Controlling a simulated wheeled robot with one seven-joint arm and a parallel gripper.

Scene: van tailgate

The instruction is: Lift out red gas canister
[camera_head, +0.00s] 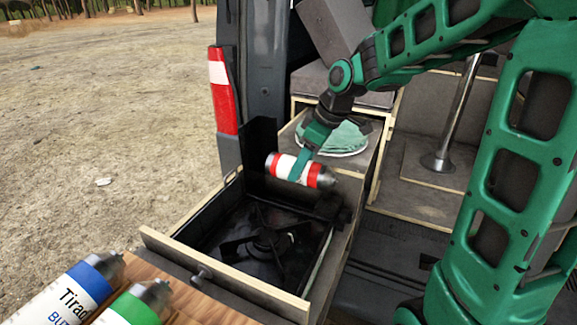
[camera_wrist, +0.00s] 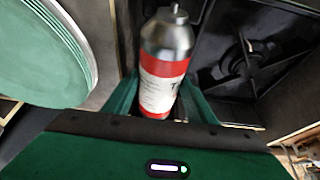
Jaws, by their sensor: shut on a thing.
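The red gas canister (camera_head: 308,174), red and white with a silver top, is held on its side above the back of the open drawer with the black stove. My gripper (camera_head: 300,168) is shut around its middle. In the wrist view the canister (camera_wrist: 163,70) sits between the two green fingers of my gripper (camera_wrist: 160,100), silver nozzle pointing away. The canister looks clear of the stove (camera_head: 265,240); the exact gap cannot be told. The stove also shows in the wrist view (camera_wrist: 245,65).
A wooden-edged drawer (camera_head: 220,262) surrounds the stove. A blue-banded canister (camera_head: 70,290) and a green-banded canister (camera_head: 138,305) lie on a wooden surface at lower left. The van's red tail light (camera_head: 223,90) is close by at left.

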